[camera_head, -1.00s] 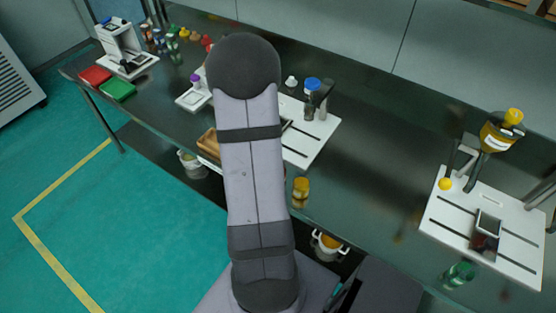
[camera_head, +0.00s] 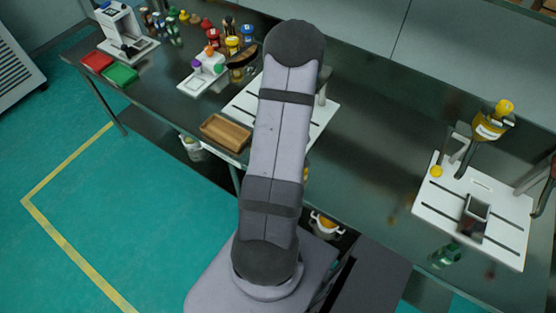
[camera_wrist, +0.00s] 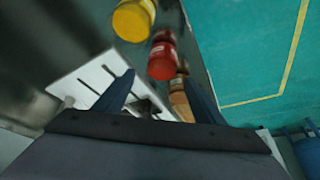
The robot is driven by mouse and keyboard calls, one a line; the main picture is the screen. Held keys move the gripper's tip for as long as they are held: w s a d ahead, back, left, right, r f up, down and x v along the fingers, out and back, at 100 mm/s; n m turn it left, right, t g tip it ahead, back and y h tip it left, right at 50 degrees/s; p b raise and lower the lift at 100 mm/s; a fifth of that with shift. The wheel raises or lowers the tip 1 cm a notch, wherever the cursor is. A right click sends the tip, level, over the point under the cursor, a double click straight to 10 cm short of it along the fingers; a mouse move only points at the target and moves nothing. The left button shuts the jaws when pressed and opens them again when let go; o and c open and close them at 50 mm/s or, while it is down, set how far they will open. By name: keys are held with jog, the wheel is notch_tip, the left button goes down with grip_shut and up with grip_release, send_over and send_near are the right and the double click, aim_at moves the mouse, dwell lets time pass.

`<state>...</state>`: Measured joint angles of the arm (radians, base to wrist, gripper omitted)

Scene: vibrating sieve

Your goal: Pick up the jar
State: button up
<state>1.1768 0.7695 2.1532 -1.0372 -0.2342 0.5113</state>
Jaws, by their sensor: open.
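Several jars are in view, and I cannot tell which one is meant. In the wrist view, a jar with a yellow lid (camera_wrist: 133,19) is at the top and a red jar (camera_wrist: 162,56) is just below it. My gripper (camera_wrist: 158,92) is open and empty, its two dark fingers pointing toward the red jar, apart from it. In the head view my gripper is hidden behind my arm. A yellow jar at the table's front edge (camera_head: 305,174) is almost wholly covered by my arm. A green jar (camera_head: 445,256) stands at the front right.
A white slotted board (camera_head: 318,120) lies partly behind my arm, with a wooden tray (camera_head: 226,132) left of it. Another white board (camera_head: 440,215) with a yellow-capped container (camera_head: 489,126) is at right. Bottles crowd the back left. The dark table between the boards is mostly clear.

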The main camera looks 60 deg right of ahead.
jog(key=shift+b+x, duration=0.55)
jog(key=shift+x, duration=2)
jog(key=shift+a, duration=0.15)
jog(key=c, duration=1.1)
jog(key=shift+c, duration=0.2)
jog(key=shift+r, duration=0.1)
notch_tip(320, 180, up, 18)
jog(key=p, duration=1.1)
jog(key=shift+p, duration=0.3)
